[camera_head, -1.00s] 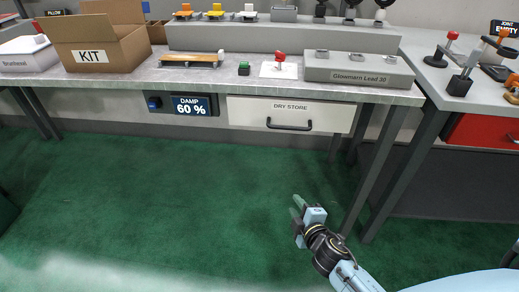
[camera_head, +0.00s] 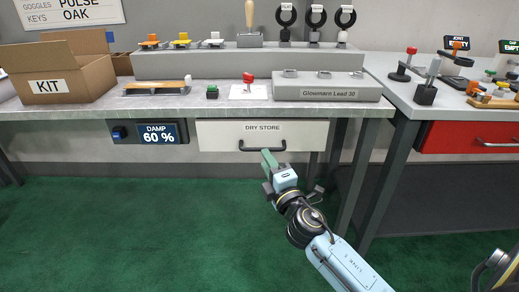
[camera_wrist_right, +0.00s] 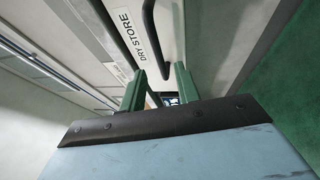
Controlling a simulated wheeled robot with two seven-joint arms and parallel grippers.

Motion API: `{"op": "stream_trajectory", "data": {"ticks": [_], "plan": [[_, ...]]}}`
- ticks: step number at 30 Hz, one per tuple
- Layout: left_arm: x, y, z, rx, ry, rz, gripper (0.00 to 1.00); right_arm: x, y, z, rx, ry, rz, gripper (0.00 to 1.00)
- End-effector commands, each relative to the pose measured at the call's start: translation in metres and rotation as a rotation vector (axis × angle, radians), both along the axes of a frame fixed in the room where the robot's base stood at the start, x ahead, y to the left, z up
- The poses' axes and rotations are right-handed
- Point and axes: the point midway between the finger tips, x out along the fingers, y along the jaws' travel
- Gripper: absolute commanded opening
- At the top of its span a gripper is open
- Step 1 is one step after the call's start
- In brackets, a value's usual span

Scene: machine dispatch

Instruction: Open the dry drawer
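The dry drawer (camera_head: 228,134), a white front labelled DRY STORE, is shut under the table in the head view. Its dark bar handle (camera_head: 262,148) runs across the front. My right gripper (camera_head: 270,168) is just below and in front of the handle, with green fingers pointing at it. In the right wrist view the fingers (camera_wrist_right: 160,88) are apart with nothing between them that I can make out. The handle (camera_wrist_right: 150,32) shows past the fingertips there, beside the DRY STORE label; contact cannot be told. My left gripper is not in view.
A DAMP 60 % display (camera_head: 160,133) is left of the drawer. The table (camera_head: 60,108) above holds a KIT box (camera_head: 85,80), a red-knobbed lever (camera_head: 248,78) and a Glowmarn Lead 30 block (camera_head: 325,90). Table legs (camera_head: 357,180) stand close right of my arm. The green floor is clear.

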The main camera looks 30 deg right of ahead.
Motion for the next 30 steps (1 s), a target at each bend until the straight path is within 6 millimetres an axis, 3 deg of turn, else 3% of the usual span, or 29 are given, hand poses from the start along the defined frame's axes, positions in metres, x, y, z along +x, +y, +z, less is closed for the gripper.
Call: {"op": "stream_trajectory", "data": {"ticks": [3, 9, 23, 30], "plan": [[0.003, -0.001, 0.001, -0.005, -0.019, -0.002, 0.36, 0.022, -0.003, 0.004, -0.001, -0.002, 0.001, 0.32], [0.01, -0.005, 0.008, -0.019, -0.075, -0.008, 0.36, 0.046, -0.007, 0.008, 0.001, -0.001, 0.0, 0.32], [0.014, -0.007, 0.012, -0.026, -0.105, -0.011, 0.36, 0.056, -0.008, 0.009, 0.001, 0.001, 0.001, 0.32], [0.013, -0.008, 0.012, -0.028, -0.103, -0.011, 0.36, 0.056, -0.008, 0.009, 0.001, 0.001, 0.001, 0.01]]}}
